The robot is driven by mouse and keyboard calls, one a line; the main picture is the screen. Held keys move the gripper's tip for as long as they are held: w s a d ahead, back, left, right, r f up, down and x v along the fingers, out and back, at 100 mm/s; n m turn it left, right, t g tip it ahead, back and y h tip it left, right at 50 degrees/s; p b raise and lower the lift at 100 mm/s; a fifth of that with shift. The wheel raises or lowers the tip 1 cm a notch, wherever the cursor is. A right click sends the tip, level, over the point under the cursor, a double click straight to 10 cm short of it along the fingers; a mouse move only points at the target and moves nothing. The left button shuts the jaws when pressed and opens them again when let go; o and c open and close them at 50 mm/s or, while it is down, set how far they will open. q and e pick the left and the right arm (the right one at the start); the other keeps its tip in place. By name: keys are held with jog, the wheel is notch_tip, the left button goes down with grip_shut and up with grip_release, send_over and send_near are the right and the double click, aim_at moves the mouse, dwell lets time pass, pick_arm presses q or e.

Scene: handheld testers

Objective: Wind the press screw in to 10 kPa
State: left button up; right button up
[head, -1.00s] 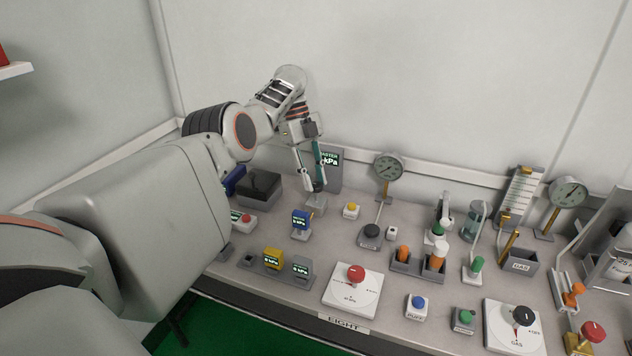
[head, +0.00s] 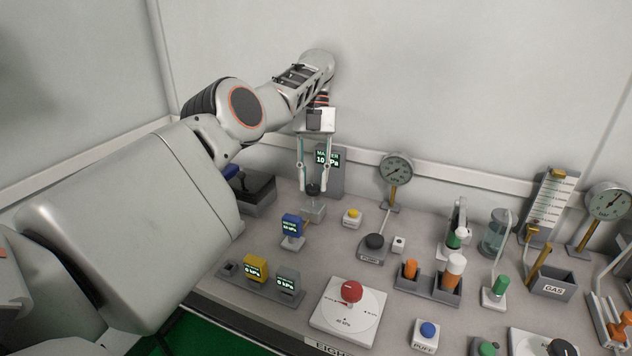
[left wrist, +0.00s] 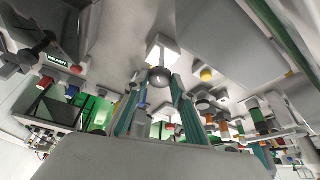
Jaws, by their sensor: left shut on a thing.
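The press screw's dark round knob (head: 313,189) stands upright on a small grey block (head: 313,211) at the back left of the bench. My left gripper (head: 314,188) reaches down from above and is shut on the knob, one finger on each side. In the left wrist view the knob (left wrist: 159,77) sits between the teal fingertips (left wrist: 160,84). The master display (head: 330,162) behind it appears to read 10 kPa, partly covered by a finger. My right gripper is not in view.
A blue tester (head: 292,226) stands just in front of the press, its reading too small to be sure of. Yellow (head: 256,267) and grey (head: 287,281) testers show 0 kPa. A black box (head: 255,190) is left, a yellow button (head: 352,216) right.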

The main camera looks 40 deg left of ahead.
pick_arm(q)
jog(key=shift+d+f+m, duration=0.15)
jog(key=shift+m, duration=0.15)
dwell(0.4)
jog(key=o, duration=1.1)
